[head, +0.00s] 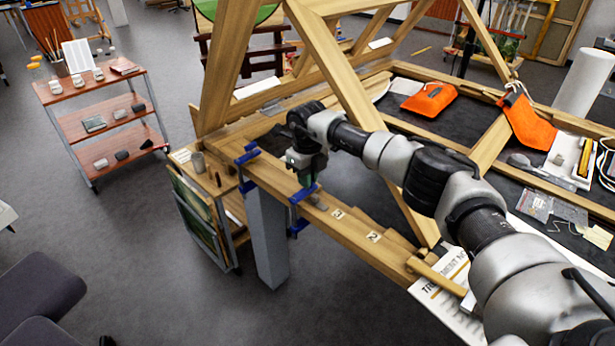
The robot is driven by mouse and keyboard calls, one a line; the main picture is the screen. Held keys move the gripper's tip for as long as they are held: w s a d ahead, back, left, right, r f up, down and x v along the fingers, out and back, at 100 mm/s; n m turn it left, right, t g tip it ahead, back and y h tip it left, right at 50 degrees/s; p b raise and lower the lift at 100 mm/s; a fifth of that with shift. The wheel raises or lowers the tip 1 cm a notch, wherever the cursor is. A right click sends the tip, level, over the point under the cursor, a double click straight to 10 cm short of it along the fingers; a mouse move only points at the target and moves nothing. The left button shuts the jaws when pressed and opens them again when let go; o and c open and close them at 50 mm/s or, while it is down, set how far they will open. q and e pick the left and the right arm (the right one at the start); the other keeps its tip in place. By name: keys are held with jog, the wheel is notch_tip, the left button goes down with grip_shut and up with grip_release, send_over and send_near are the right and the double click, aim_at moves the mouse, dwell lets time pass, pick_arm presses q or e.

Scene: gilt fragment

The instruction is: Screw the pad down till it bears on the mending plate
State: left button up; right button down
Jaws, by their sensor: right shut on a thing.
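My right gripper (306,183) points down over the wooden beam and is shut at the top of a blue clamp (299,228). The clamp reaches over the beam's front edge, with blue parts showing above and below it. The gripper hides the clamp's screw and pad, so I cannot tell whether the pad touches anything. A small grey plate (318,203), perhaps the mending plate, lies on the beam just right of the clamp. My left gripper is not in view.
Another blue clamp (247,156) grips the beam to the left. Number tags (373,237) mark the beam. Diagonal timbers (340,75) rise behind my right arm. Orange bags (429,98) lie farther back. A trolley (105,115) stands left, with clear floor before it.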

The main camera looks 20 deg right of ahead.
jog(key=m, duration=0.3)
jog(key=shift+r+m, duration=0.1)
jog(key=shift+m, duration=0.3)
jog(key=m+p, duration=0.1)
jog(key=m, duration=0.2)
jog(key=shift+m, duration=0.3)
jog(key=m+p, duration=0.2)
jog(key=m, duration=0.4)
jog(key=m+p, duration=0.3)
jog(key=m, duration=0.3)
jog(key=shift+r+m, duration=0.15)
jog(key=shift+m, duration=0.15)
jog(key=m+p, duration=0.2)
jog(key=m, duration=0.2)
jog(key=shift+p, duration=0.3)
jog(key=shift+m+p, duration=0.55)
jog(key=shift+m, duration=0.45)
